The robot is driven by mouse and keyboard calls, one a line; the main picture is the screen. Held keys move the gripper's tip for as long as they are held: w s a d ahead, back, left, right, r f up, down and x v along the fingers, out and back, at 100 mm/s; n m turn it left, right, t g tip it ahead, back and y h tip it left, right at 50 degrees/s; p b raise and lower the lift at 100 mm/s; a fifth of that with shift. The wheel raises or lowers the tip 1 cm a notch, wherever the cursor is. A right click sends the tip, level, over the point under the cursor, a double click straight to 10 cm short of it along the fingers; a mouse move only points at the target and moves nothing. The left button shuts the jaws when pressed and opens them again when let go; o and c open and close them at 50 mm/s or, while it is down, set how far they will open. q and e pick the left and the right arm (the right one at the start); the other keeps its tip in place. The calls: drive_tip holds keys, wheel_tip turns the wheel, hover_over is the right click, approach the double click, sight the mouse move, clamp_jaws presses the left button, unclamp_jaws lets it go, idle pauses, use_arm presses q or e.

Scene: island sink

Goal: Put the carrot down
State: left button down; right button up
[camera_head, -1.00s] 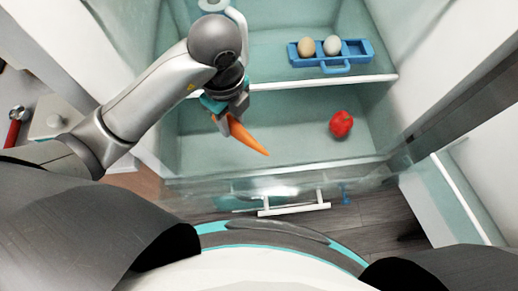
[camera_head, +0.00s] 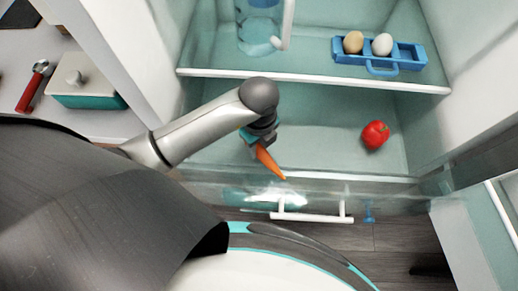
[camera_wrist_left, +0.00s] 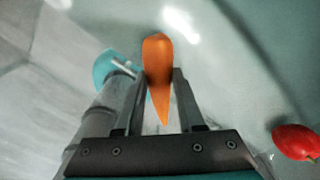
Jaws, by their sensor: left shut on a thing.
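The orange carrot (camera_head: 268,160) is held in my left gripper (camera_head: 259,146), above the lower compartment of the open fridge (camera_head: 315,120). In the left wrist view the carrot (camera_wrist_left: 157,62) sits between the two fingers of the left gripper (camera_wrist_left: 160,88), its thick end pointing away from the wrist and its thin tip toward it. Whether the carrot touches any surface cannot be told. My right gripper is not in view.
A red pepper-like item (camera_head: 375,134) lies on the lower level to the right. A blue egg tray (camera_head: 413,54) with two eggs stands on the upper shelf (camera_head: 320,81). The lower level is mostly clear.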

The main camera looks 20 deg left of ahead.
sight(259, 148)
use_arm(q)
drive_tip(key=shift+f, duration=1.25)
drive_tip(key=shift+f, duration=0.1)
drive_tip(key=c, duration=0.5)
unclamp_jaws()
wheel_tip(259, 148, up, 12)
drive_tip(key=p, duration=0.2)
drive_tip(key=shift+p, duration=0.3)
